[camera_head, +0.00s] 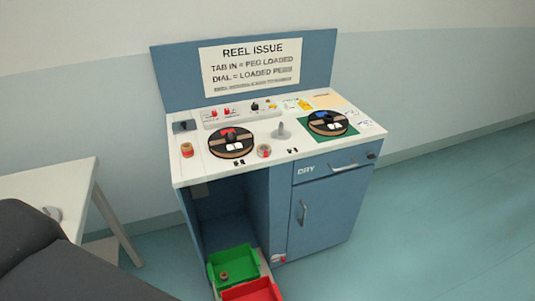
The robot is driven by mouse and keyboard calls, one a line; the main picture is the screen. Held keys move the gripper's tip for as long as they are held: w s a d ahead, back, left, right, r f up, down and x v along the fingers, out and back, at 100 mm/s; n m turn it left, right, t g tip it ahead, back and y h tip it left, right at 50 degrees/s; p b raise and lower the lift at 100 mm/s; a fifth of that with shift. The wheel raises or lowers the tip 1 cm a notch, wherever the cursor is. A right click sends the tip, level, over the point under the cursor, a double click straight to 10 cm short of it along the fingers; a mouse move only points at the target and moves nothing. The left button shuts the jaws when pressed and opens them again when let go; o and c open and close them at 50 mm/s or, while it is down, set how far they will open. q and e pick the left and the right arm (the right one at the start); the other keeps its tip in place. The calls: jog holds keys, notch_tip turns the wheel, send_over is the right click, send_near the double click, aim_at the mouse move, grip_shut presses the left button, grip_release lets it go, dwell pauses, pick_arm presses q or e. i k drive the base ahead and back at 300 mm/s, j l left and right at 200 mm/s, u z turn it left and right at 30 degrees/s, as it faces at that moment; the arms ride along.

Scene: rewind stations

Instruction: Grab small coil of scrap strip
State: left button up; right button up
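Several small round pieces could be the coil, and they are too small to tell apart surely. A small brown ring-shaped piece (224,275) lies in the green tray (247,256) at the foot of the station. A reddish-brown coil-like piece (187,149) stands at the left end of the white worktop (200,173). A small round reddish piece (264,151) sits right of the left reel (230,143). Neither of my grippers is in view.
A red tray (253,291) adjoins the green one, cut by the bottom edge. A second reel (328,123) lies on a green square. A grey knob (281,131) stands between the reels. The blue cabinet door (322,207) is shut. A white table (50,185) stands left; floor at right is clear.

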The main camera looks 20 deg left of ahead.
aim_at(264, 150)
jog(key=l+z, duration=0.3)
jog(key=i+l+z, duration=0.6)
jog(key=i+l+u, duration=0.1)
jog(key=i+u, duration=0.4)
jog(key=i+l+u, duration=0.25)
jog(key=u, duration=0.25)
jog(key=i+j+u, duration=0.1)
jog(key=i+u, duration=0.15)
jog(key=u, duration=0.15)
jog(key=i+u, duration=0.3)
jog(key=u, duration=0.15)
jog(key=i+u, duration=0.25)
jog(key=u, duration=0.15)
